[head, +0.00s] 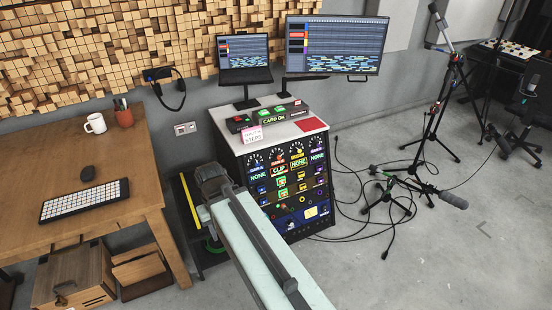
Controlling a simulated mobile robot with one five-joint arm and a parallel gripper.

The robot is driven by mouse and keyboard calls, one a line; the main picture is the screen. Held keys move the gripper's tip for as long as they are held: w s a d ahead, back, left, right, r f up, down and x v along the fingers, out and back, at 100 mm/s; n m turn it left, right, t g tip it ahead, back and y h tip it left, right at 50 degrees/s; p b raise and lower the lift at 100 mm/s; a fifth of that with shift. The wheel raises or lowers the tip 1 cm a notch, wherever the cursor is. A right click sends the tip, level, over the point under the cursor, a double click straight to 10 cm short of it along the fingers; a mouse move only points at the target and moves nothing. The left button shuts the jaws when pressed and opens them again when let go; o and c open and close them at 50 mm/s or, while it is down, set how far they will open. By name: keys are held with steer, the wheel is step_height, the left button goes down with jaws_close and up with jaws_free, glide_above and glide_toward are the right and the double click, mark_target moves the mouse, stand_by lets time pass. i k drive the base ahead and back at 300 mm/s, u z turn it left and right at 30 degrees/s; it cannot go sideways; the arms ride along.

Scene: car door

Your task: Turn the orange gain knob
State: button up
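The rack of audio modules (292,190) stands in the middle, its front full of small knobs, lit buttons and dials. Its upper row has several meters with labels that read NONE or CLIP. Small colored controls sit below them, but they are too small to tell for sure which is the orange gain knob. My arm reaches up from the bottom of the picture, in front of the rack's lower left part. The dark end of my arm, with my gripper (211,180), is at the rack's left side, apart from the colored controls. Its fingers cannot be made out.
A wooden desk (75,222) with a keyboard (84,200) and mug (95,123) stands on the left. Monitors (333,46) stand behind the rack. Microphone stands (433,115) and loose cables (352,215) cover the floor to the right. The front right floor is clear.

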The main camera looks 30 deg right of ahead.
mark_target(277, 156)
steer(key=u, duration=0.05)
steer(key=i, duration=0.95)
steer(key=z, duration=0.05)
